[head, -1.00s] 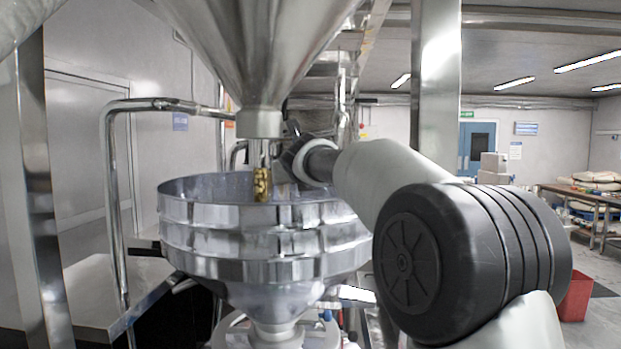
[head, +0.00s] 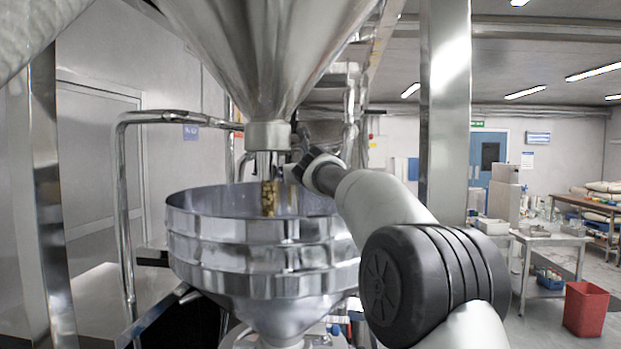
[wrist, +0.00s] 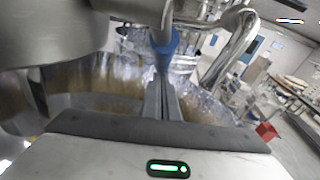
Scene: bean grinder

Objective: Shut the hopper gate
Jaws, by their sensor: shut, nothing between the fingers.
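The hopper (head: 265,60) is a steel cone at the top of the head view, ending in a pale collar (head: 268,136). A column of brown beans (head: 268,198) shows below its outlet, over the wide ribbed steel pan (head: 262,257). My gripper (head: 290,173) is just right of the outlet, above the pan; its fingers are small and partly hidden there. In the wrist view the fingers (wrist: 162,100) are together and empty. A grey rod with a blue end (wrist: 165,47) shows just beyond the fingertips; I cannot tell whether they touch. The gate itself is not clearly visible.
A bent steel pipe (head: 122,200) stands left of the pan, and a steel post (head: 445,110) rises to the right. A red bin (head: 585,308) and a table (head: 548,240) are on the right, with clear floor near them.

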